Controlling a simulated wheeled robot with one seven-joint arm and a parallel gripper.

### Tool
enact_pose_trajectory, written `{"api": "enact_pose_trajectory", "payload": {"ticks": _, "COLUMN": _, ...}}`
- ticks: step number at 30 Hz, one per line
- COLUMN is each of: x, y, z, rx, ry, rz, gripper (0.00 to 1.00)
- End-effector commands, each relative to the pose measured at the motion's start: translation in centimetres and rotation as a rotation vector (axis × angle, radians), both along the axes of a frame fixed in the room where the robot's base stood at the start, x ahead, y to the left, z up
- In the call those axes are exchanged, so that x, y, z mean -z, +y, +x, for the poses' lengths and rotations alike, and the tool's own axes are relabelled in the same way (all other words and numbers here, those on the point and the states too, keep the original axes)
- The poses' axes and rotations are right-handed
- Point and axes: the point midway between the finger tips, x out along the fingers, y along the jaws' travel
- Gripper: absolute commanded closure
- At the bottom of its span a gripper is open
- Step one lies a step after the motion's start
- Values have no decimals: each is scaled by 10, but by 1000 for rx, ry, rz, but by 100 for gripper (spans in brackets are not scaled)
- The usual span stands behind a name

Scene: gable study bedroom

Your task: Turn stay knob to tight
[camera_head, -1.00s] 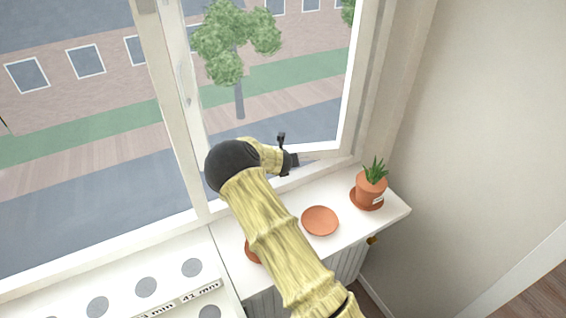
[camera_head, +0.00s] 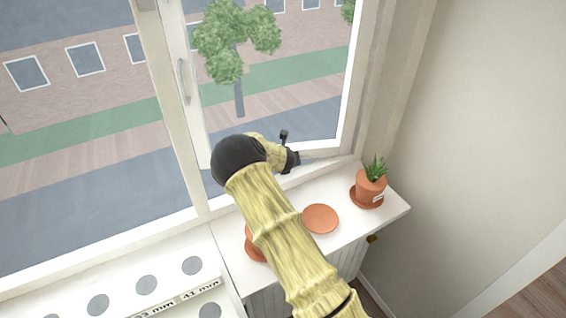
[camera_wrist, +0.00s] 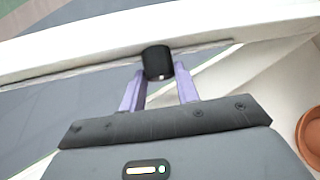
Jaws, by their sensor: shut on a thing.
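The stay knob (camera_wrist: 158,62) is a short black cylinder with a small pale mark near its lower edge, at the bottom of the white window frame in the wrist view. My gripper (camera_wrist: 160,72) has its two purple fingers on either side of the knob and is shut on it. In the head view my gripper (camera_head: 293,159) is at the lower rail of the window sash (camera_head: 318,147), and the knob cannot be made out there. The knob's setting cannot be read.
A potted plant (camera_head: 371,184) stands at the right end of the white sill (camera_head: 340,236). An empty terracotta saucer (camera_head: 320,218) lies left of it. Another terracotta piece (camera_head: 253,247) is partly hidden by my arm. A white hole board (camera_head: 125,285) is at lower left.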

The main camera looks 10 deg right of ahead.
Motion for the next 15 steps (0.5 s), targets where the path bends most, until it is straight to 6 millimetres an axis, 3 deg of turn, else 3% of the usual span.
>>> {"api": "enact_pose_trajectory", "payload": {"ticks": 15, "x": 0, "y": -9, "z": 0, "rx": 5, "ry": -18, "rz": 377, "gripper": 91}}
